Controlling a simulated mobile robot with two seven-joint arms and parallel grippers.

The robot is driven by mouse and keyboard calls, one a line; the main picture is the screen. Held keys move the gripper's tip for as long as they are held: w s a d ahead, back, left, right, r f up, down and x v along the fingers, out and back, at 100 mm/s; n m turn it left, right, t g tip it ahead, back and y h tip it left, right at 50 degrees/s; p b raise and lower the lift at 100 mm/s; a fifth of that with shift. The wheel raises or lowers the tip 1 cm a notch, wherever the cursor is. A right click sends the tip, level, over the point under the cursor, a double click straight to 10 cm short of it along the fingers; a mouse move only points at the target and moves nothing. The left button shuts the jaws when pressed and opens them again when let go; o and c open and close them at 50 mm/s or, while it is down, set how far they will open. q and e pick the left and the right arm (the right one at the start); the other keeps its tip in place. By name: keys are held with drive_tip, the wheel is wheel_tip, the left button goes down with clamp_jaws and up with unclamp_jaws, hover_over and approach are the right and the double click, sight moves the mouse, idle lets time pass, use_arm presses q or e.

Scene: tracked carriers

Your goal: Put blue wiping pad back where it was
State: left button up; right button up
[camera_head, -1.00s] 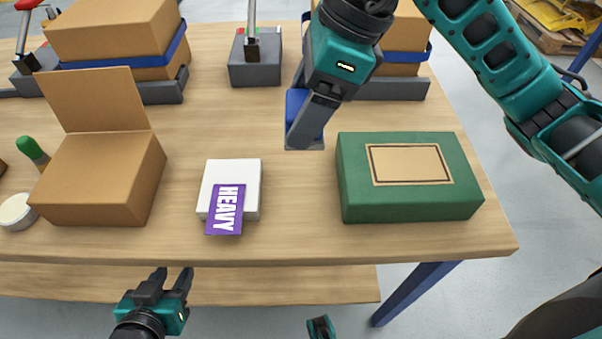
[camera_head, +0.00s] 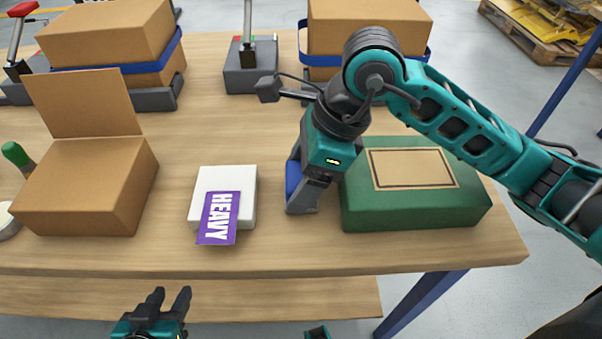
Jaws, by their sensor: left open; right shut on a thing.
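The blue wiping pad (camera_head: 293,178) is gripped by my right gripper (camera_head: 304,190), between the white box and the green box. The gripper's fingers hide most of the pad. I cannot tell whether its lower end touches the table. My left gripper (camera_head: 168,304) is open and empty at the bottom of the view, in front of the table's front edge.
The green box (camera_head: 415,211) stands close to the right of the pad. Strapped cartons (camera_head: 105,35) stand at the back. Wooden table (camera_head: 270,135) behind the pad is clear.

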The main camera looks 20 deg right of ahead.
drive_tip(key=shift+f, duration=0.2)
drive_tip(key=o, duration=1.1)
drive_tip(key=shift+r, duration=0.15)
drive_tip(key=shift+r, duration=0.25)
drive_tip(key=p+v, duration=0.2)
drive_tip(key=v, duration=0.9)
drive_tip(key=shift+s+d+r, duration=0.1)
drive_tip(key=shift+d+r, duration=0.15)
drive_tip(key=shift+r, duration=0.05)
drive_tip(key=shift+p, duration=0.35)
